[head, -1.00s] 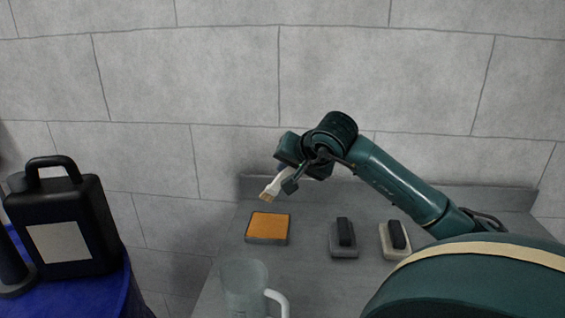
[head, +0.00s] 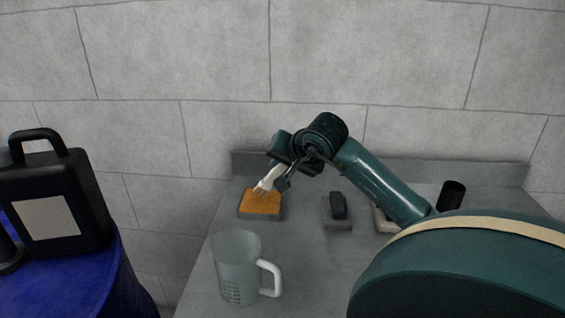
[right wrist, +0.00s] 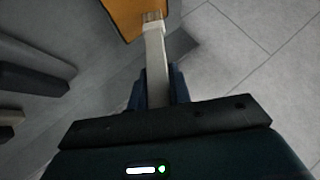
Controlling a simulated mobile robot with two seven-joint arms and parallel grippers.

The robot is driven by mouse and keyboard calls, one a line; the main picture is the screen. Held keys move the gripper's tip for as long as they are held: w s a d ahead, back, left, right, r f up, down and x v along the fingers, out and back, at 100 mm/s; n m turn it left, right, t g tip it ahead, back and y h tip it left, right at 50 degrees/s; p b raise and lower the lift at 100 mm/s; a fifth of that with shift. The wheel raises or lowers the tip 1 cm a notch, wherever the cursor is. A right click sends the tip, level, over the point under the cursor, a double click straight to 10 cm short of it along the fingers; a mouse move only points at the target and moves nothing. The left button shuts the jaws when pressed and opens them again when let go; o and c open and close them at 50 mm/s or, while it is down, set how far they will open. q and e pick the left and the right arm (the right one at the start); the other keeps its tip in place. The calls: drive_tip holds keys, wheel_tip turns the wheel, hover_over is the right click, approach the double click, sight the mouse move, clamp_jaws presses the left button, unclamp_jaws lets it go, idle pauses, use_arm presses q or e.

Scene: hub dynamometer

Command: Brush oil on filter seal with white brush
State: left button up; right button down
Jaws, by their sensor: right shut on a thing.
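My right gripper (head: 280,174) is shut on the white brush (head: 269,178), which slants down to the left with its bristles lowest. In the right wrist view the brush (right wrist: 156,50) points away from between the blue fingers. The bristle tip overlaps the orange pad (head: 262,204) in the head view, and the pad's edge (right wrist: 125,14) in the right wrist view. I cannot tell whether the bristles touch it. The pad sits in a shallow grey tray on the bench. No filter that I can identify shows. My left gripper is out of view.
A clear jug with a white handle (head: 233,265) stands at the grey bench's front. A dark block on a grey base (head: 338,207) and a dark cylinder (head: 453,194) stand to the right. A black canister (head: 48,195) stands on a blue drum (head: 75,280) at left.

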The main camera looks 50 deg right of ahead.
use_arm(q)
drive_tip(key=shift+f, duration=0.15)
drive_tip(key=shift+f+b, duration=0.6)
use_arm(e)
drive_tip(key=shift+f, duration=0.6)
idle(0.6)
